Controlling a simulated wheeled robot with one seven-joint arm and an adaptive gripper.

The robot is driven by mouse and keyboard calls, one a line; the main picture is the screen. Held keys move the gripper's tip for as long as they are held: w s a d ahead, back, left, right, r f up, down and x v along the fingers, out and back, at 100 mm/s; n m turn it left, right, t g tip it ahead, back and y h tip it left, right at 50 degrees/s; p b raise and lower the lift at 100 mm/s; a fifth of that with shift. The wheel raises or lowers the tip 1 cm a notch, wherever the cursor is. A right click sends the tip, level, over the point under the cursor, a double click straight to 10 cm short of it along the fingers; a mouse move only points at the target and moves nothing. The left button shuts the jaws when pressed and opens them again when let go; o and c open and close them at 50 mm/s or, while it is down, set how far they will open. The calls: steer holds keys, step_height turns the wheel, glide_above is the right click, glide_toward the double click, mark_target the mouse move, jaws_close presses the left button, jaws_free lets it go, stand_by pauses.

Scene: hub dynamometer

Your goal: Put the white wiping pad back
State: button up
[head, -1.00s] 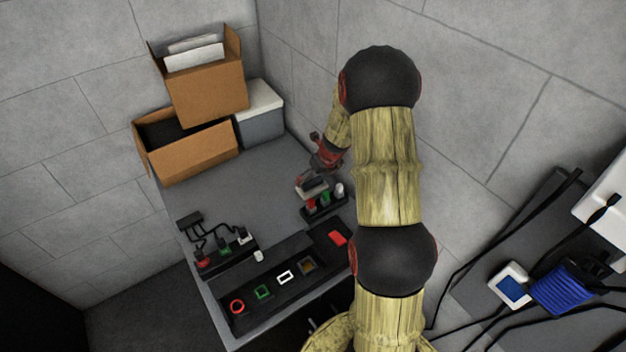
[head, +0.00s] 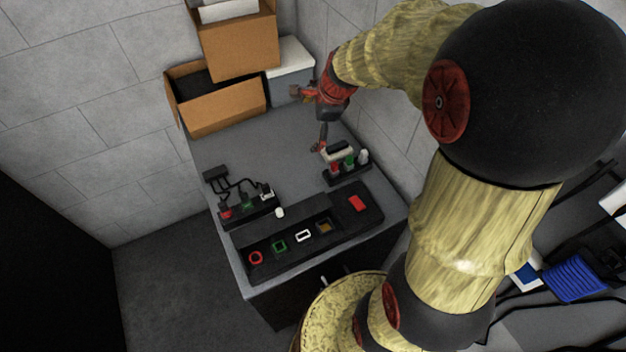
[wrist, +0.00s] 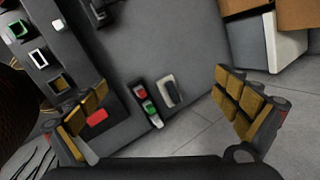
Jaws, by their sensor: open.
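The wiping pad, a pale block with a dark handle on top (head: 338,152), is at the back right of the grey bench, close behind a small black rack. In the wrist view the pad (wrist: 170,90) lies beside that rack, between my spread fingers in the picture but away from them. My gripper (head: 311,117) is open and empty above the bench, behind the pad and over it; its two fingers also show wide apart in the wrist view (wrist: 160,105). Nothing is held.
The black rack (head: 348,175) holds red, green and white items. A dark front tray (head: 340,213) has red, green, white and tan-marked places. A small white piece (head: 279,212), a cabled connector block (head: 262,212), an open carton (head: 238,112) and a grey bin (head: 290,84) stand around.

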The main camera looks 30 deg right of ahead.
steer(key=s+a+r+n, duration=0.3)
steer(key=s+a+n, duration=0.1)
steer(key=s+n, duration=0.3)
steer(key=s+a+r+n, duration=0.4)
steer(key=s+a+n, duration=0.1)
steer(key=s+n, duration=0.3)
steer(key=s+a+r+n, duration=0.4)
steer(key=s+n, duration=0.3)
steer(key=s, duration=0.1)
steer(key=shift+a+n+t+h, duration=0.3)
steer(key=shift+a+n, duration=0.05)
steer(key=shift+n, duration=0.05)
steer(key=shift+s+f, duration=0.1)
